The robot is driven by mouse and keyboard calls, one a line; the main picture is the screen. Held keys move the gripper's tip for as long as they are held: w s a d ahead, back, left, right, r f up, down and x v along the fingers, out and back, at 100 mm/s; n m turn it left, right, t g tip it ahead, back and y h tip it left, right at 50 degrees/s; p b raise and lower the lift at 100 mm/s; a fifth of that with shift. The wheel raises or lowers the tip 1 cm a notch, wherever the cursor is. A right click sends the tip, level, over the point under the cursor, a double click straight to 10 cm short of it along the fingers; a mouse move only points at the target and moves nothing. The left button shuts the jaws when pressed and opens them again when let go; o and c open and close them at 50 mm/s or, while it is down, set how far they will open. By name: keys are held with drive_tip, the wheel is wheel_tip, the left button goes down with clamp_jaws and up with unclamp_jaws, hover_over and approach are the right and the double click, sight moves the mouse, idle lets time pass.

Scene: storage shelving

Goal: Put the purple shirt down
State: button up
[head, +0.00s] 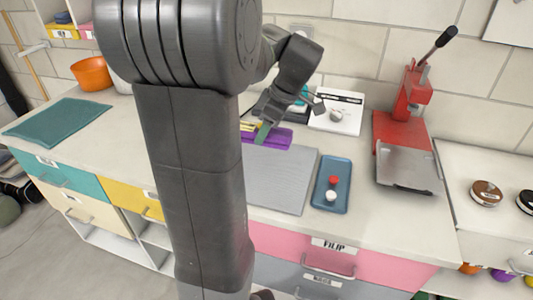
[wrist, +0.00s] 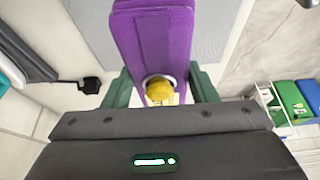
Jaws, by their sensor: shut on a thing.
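The purple shirt (head: 272,138) is a folded flat bundle at the back edge of the grey mat (head: 280,180) in the head view. In the wrist view the shirt (wrist: 153,40) stretches away from my gripper (wrist: 160,90), with a round yellow piece (wrist: 159,90) at its near end. The green fingers stand on both sides of that end, shut on the shirt. In the head view my gripper (head: 263,131) is over the shirt. My arm hides part of the counter, and I cannot tell whether the shirt touches the mat.
A blue tray (head: 331,197) with small red and white items lies right of the mat. A red press (head: 404,120) stands farther right. A white board (head: 337,123) lies behind. A teal cloth (head: 58,120) and orange bowl (head: 91,74) are at left.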

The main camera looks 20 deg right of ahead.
sight(280, 132)
drive_tip(key=shift+w+f, duration=0.15)
drive_tip(key=shift+f, duration=0.15)
wheel_tip(280, 132, down, 9)
drive_tip(key=shift+f, duration=0.2)
drive_tip(key=shift+b, duration=0.3)
drive_tip(key=o, duration=1)
drive_tip(key=shift+f, duration=0.1)
drive_tip(key=v, duration=1.2)
drive_tip(key=shift+p, duration=0.35)
